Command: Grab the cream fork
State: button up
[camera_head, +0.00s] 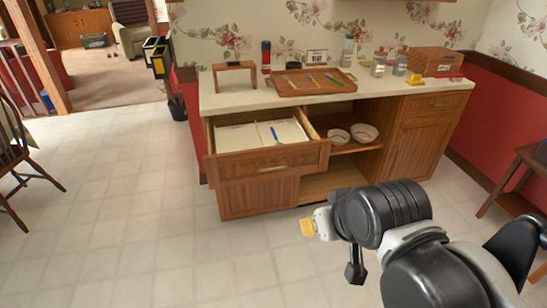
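A wooden tray (325,88) lies on the counter and holds several thin utensils (311,80), some with yellow or greenish parts. They are too small for me to tell which, if any, is the cream fork. A blue utensil (274,133) lies in the open drawer (267,170), on its pale bottom. My gripper (310,227) is at the end of my black arm, in front of the cabinet and well below the counter top. A tan piece shows at its tip. I cannot tell whether it is open or shut.
A wooden stand (234,70), a red-and-black bottle (266,57), jars (378,64) and a wooden box (428,62) stand on the counter (230,98). Two bowls (364,132) sit on the shelf below. The drawer sticks out. Tiled floor (120,220) is clear at left.

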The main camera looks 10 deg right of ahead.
aim_at(295, 87)
jog(key=i+z, duration=0.15)
jog(key=i, duration=0.3)
jog(key=i+j+z, duration=0.15)
jog(key=i, duration=0.25)
jog(key=i+j+z, duration=0.15)
jog(key=i, duration=0.25)
jog(key=i+j+z, duration=0.15)
jog(key=i+j, duration=0.15)
jog(key=i, duration=0.15)
